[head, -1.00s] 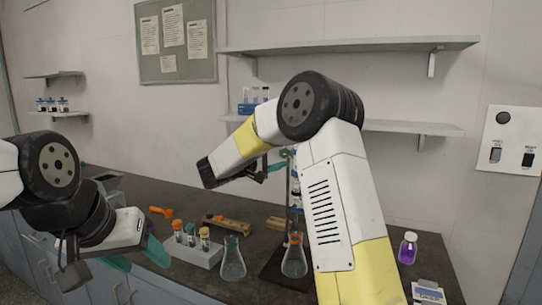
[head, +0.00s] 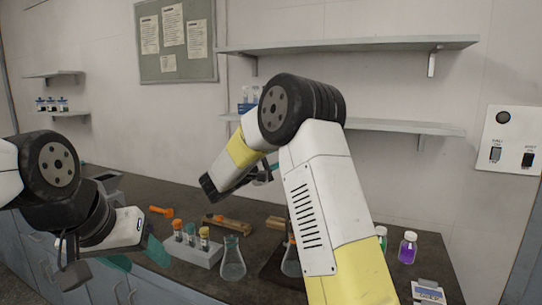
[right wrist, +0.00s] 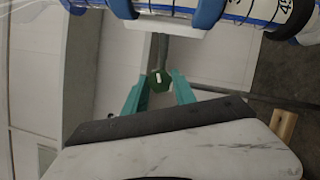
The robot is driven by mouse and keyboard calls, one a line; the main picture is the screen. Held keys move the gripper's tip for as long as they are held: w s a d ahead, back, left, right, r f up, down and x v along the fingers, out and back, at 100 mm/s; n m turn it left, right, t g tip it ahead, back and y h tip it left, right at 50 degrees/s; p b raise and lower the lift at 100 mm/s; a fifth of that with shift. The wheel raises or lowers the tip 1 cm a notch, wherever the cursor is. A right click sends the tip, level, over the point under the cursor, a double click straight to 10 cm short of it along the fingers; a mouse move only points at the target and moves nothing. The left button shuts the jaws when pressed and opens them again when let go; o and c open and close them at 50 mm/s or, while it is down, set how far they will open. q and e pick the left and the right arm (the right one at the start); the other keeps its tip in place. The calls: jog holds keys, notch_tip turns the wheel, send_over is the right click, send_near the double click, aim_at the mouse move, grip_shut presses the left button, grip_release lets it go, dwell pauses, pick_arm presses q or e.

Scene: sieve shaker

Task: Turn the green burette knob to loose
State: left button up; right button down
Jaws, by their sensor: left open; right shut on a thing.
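The green burette knob (right wrist: 160,78) shows in the right wrist view, with a white mark on its face and a dark stem behind it. My right gripper (right wrist: 160,92) has its teal fingers on both sides of the knob and is shut on it. The graduated burette (right wrist: 245,8), with blue clamp parts, crosses the top of that view. In the head view my right arm hides the knob and most of the burette. My left gripper (head: 134,256) is open and empty over the front left of the bench, away from the burette.
An Erlenmeyer flask (head: 232,262) stands beside a second flask (head: 291,262) on the dark stand base. A grey rack (head: 195,250) with several capped tubes is to their left. A purple bottle (head: 408,248) stands at the right. An orange tool (head: 160,211) lies behind the rack.

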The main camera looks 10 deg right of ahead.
jog(key=c, duration=1)
grip_release()
jog(key=shift+c, duration=0.2)
jog(key=v, duration=0.7)
jog(key=shift+s+a, duration=0.25)
jog(key=shift+a, duration=0.05)
jog(key=shift+f, duration=0.15)
